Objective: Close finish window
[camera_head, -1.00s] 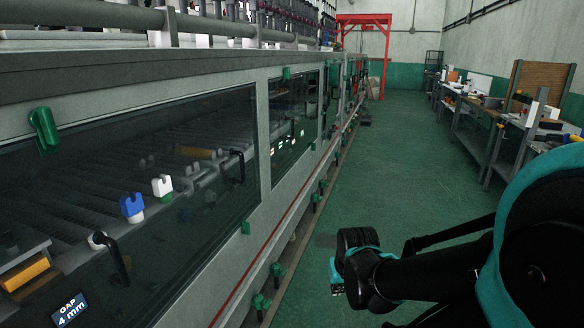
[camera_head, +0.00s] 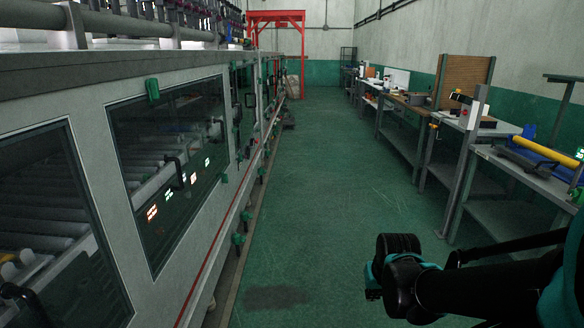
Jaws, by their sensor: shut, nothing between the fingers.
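The finish window is not labelled, so I cannot tell which pane it is. A dark glazed window (camera_head: 170,165) in the grey machine's side shows at left, with a green latch (camera_head: 152,90) at its top edge. A nearer window (camera_head: 60,235) is cut off by the left edge, with a dark curved handle (camera_head: 18,296) low on it. Smaller windows follow further down the line. I cannot tell whether these panes are fully shut. My dark arm reaches in from the lower right, above the floor and apart from the machine. I cannot make out my gripper's fingers.
The green floor aisle (camera_head: 310,170) is clear between the machine and the workbenches (camera_head: 405,130) at right. Green fittings (camera_head: 238,239) stick out low along the machine. A yellow roll (camera_head: 545,152) lies on the near bench. A red frame (camera_head: 276,16) stands at the far end.

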